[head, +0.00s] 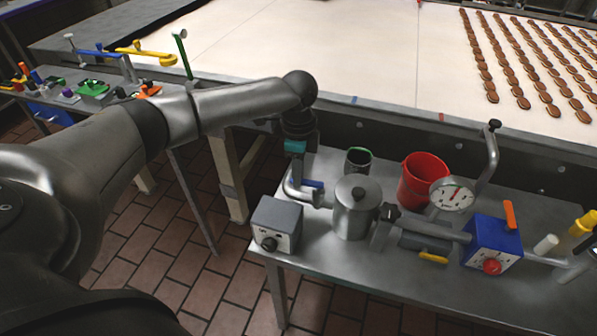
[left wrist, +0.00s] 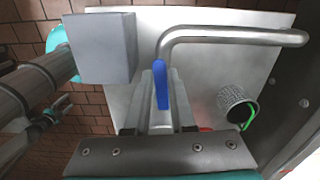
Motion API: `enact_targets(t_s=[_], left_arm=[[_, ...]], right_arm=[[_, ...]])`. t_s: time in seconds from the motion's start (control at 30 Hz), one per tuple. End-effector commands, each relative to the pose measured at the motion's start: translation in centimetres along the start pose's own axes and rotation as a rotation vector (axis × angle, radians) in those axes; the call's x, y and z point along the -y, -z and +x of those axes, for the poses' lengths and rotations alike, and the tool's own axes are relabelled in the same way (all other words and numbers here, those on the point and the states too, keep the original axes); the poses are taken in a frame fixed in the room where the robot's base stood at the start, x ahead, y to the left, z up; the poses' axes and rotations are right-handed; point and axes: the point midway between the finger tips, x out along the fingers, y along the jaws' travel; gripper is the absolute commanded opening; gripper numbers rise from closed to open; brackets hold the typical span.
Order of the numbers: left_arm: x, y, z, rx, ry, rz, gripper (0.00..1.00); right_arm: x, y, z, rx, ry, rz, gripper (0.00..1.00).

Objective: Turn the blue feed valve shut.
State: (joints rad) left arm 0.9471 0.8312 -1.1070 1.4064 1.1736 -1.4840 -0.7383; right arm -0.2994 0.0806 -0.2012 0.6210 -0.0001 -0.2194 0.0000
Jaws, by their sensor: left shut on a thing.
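The blue feed valve's handle (head: 313,184) shows as a short blue bar beside the bent steel pipe at the left end of the metal bench. My left gripper (head: 296,167) points down over it, its fingers mostly hard to make out in the head view. In the left wrist view the blue handle (left wrist: 161,84) stands lengthwise between the fingers of my left gripper (left wrist: 162,98), which is shut on it. The handle's lower end and pivot are hidden there. My right gripper is not in view.
A steel pot (head: 356,208), a grey box with a knob (head: 276,226), a red bucket (head: 424,180) and a dark green-rimmed cup (head: 359,160) stand close by. A pressure gauge (head: 452,195) and a blue box (head: 491,243) are farther right. The conveyor (head: 300,50) edges the back.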

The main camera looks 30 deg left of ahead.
Motion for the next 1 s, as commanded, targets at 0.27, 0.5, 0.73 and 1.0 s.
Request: enact_targets(t_s=[0.27,0.5,0.73,1.0], left_arm=[[0.0,0.0,0.0,0.0,-0.001,0.0,0.0],[-0.1,0.0,-0.1,0.0,-0.001,-0.004,0.0],[-0.4,0.0,-0.3,0.0,-0.004,-0.06,0.0],[-1.3,0.2,-0.6,0.0,-0.007,-0.224,0.0]], right_arm=[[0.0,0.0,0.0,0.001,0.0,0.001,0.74],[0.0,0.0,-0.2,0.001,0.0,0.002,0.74],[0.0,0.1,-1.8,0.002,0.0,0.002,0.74],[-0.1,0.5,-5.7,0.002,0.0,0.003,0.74]])
